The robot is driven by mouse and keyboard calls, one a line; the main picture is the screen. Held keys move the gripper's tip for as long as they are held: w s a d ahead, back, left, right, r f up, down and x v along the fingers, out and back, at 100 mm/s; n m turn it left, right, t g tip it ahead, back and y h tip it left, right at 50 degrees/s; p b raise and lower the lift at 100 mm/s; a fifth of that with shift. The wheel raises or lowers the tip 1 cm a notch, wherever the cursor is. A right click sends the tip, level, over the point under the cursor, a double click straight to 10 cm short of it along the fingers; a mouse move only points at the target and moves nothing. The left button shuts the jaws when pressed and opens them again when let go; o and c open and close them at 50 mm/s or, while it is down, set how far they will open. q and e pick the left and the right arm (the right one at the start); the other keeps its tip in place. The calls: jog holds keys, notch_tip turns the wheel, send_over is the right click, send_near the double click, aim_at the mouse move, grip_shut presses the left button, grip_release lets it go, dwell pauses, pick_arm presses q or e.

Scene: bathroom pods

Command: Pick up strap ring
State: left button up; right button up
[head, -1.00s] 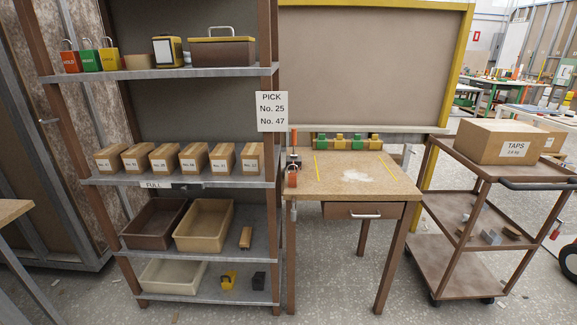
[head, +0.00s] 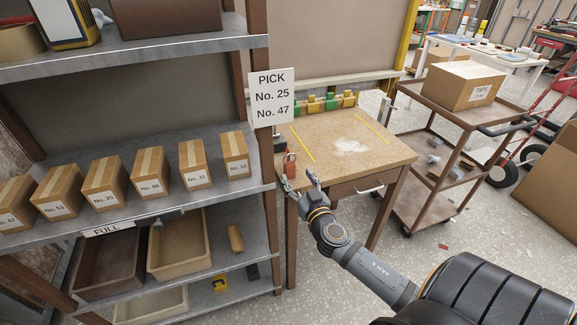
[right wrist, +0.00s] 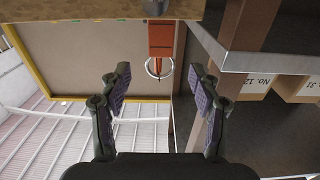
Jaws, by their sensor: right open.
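The strap ring (right wrist: 147,69) is a thin pale metal ring at the end of an orange-red strap (right wrist: 161,40) in the right wrist view. The strap (head: 291,160) also shows in the head view at the left front corner of the small wooden table (head: 350,172); the ring is too small to make out there. My right gripper (head: 300,180) is open at that corner. In the right wrist view the ring appears between and just past the open fingertips (right wrist: 158,78), and nothing is held. My left gripper is not in view.
A shelf rack (head: 262,190) with numbered boxes stands close left of the gripper. A sign (head: 271,98) hangs on its post. A drawer handle (head: 369,190) sticks out of the table front. A brown cart (head: 440,112) with a box (head: 463,83) stands to the right.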

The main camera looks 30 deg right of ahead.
aim_at(291, 167)
jog(key=shift+x, duration=1.05)
jog(key=shift+w+p, duration=0.3)
jog(key=shift+p, duration=0.05)
jog(key=p+x, duration=0.1)
jog(key=x, duration=0.3)
jog(key=shift+w+f, duration=0.15)
jog(key=shift+w, duration=0.15)
jog(key=shift+s, duration=0.1)
jog(key=shift+c, duration=1)
grip_shut()
